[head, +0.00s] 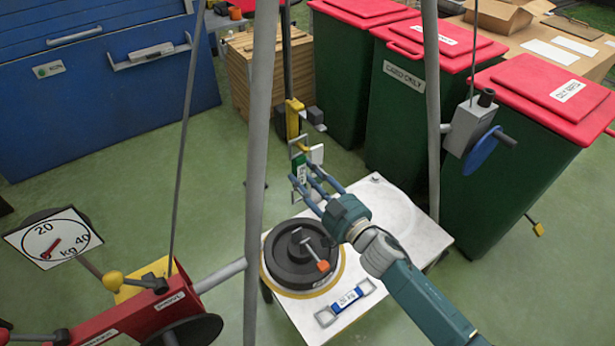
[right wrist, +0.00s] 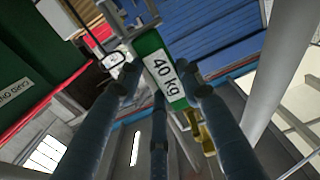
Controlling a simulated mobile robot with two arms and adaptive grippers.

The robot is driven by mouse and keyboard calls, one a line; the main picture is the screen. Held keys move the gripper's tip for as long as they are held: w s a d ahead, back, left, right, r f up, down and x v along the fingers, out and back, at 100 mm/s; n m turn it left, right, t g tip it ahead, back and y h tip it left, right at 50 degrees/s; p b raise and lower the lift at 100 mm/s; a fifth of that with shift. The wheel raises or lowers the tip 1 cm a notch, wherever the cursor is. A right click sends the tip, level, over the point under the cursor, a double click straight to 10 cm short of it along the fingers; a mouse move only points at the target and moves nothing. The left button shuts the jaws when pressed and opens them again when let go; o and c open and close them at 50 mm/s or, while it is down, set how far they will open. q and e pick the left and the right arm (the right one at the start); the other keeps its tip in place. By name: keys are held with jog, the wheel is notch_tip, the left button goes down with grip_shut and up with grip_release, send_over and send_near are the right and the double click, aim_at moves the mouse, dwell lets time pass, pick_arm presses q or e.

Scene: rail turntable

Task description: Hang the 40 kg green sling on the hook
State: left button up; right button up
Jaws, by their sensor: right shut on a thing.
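The green 40 kg sling (head: 300,172) is held upright in my right gripper (head: 309,187), above the back left of the white table. Its label also shows in the right wrist view (right wrist: 163,75), between the blue fingers. A pale metal end loop shows at its top in the head view. The yellow hook block (head: 294,118) hangs on a dark line just above the sling. It also shows in the right wrist view (right wrist: 204,138), close to one end of the sling. I cannot tell whether the loop is around the hook. My left gripper is not in view.
The white table (head: 408,232) bears a black weight (head: 286,270) and a blue sling (head: 347,299). Grey frame legs (head: 262,150) stand around the hook. A dial (head: 52,238) and red lever (head: 150,312) are at left, and red-lidded bins (head: 400,110) stand behind.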

jog(key=shift+r, duration=0.1)
jog(key=o, duration=1.4)
